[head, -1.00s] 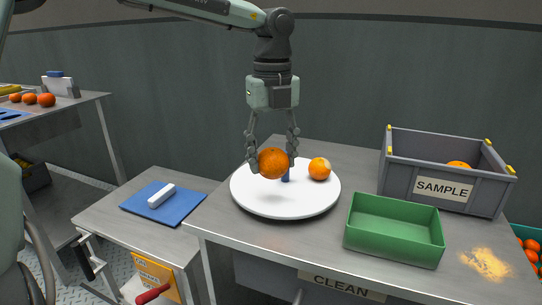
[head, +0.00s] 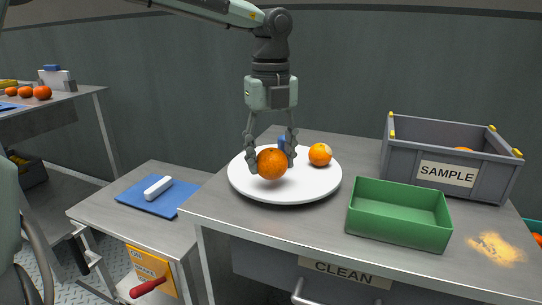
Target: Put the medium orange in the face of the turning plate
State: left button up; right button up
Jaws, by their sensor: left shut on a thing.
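My left gripper (head: 270,160) hangs from above, shut on an orange (head: 271,166). The held orange is over the front-left part of the round white turning plate (head: 290,192); I cannot tell whether it touches. A blue post (head: 281,143) stands on the plate behind the held orange, its lower part hidden. Another orange (head: 320,155), with a pale patch, rests on the plate right of the post. My right gripper is not in view.
An empty green tray (head: 400,235) and a grey SAMPLE crate (head: 447,174) with an orange inside stand on the right. An orange-yellow spill (head: 496,248) lies beside the tray. A lower table at left holds a blue mat (head: 138,196) with a white block (head: 158,187).

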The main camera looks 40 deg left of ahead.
pick_arm(q)
jog(key=shift+f, duration=0.2)
dwell(0.5)
jog(key=shift+f+b, duration=0.9)
jog(key=shift+b, duration=0.1)
jog(key=o, duration=1.3)
jog(key=shift+r, duration=0.1)
notch_tip(320, 180, up, 12)
jog(key=shift+r, duration=0.1)
